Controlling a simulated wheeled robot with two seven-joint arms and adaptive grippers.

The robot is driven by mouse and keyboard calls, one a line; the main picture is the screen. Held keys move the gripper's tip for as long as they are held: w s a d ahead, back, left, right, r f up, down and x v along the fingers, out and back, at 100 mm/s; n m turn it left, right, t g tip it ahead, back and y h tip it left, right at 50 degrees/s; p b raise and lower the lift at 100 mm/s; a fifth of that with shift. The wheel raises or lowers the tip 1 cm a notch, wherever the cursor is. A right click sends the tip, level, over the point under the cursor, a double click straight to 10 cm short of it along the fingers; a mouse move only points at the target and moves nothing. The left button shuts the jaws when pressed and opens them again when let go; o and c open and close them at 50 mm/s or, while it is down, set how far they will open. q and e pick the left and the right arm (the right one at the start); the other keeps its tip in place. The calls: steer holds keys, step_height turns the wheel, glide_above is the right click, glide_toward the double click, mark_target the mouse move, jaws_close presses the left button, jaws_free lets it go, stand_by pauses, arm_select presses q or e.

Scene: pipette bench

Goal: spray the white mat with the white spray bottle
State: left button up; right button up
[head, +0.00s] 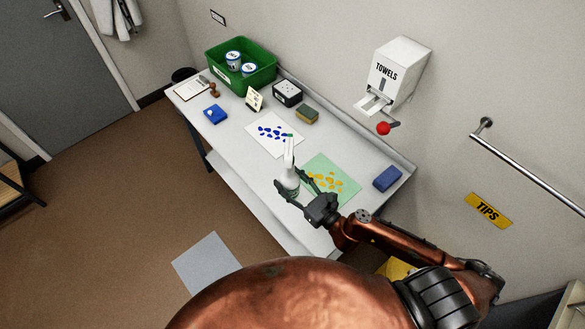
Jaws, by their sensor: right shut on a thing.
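The white mat (258,144) lies on the bench with several blue spots on it. The white spray bottle (290,162) is at the bench's front side, with its top overlapping the near right edge of the white mat in the picture. My right gripper (291,184) is shut on the lower part of the bottle, with one finger on each side. The bottle looks roughly upright; I cannot tell whether its base touches the bench. My left gripper is not in view.
A green mat (315,164) with yellow spots lies just right of the bottle. A yellow-green sponge (307,115), black box (287,92), small card (254,99) and green crate (217,57) stand behind. A blue block (387,178) is at right. A towel dispenser (400,68) hangs on the wall.

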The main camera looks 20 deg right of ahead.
arm_select(q)
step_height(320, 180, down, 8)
steer(key=b, duration=0.7)
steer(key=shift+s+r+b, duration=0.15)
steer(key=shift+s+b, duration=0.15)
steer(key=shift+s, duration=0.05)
arm_select(e)
steer(key=w+d+f+n+g+y, duration=0.1)
steer(key=w+f, duration=0.1)
steer(key=f, duration=0.1)
steer(key=w+d+f+n+g+y, duration=0.1)
steer(key=w+f+y, duration=0.1)
steer(key=f, duration=0.2)
steer(key=w+d+f+n+g+y, duration=0.1)
steer(key=w+f+y, duration=0.1)
steer(key=w+f, duration=0.1)
steer(key=shift+w+d+f+n, duration=0.1)
steer(key=shift+d+f+n, duration=0.05)
steer(key=shift+f+n, duration=0.3)
steer(key=shift+f, duration=0.4)
steer(key=o, duration=1.8)
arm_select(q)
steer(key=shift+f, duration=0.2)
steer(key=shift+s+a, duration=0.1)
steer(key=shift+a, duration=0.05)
arm_select(e)
steer(key=shift+f, duration=0.15)
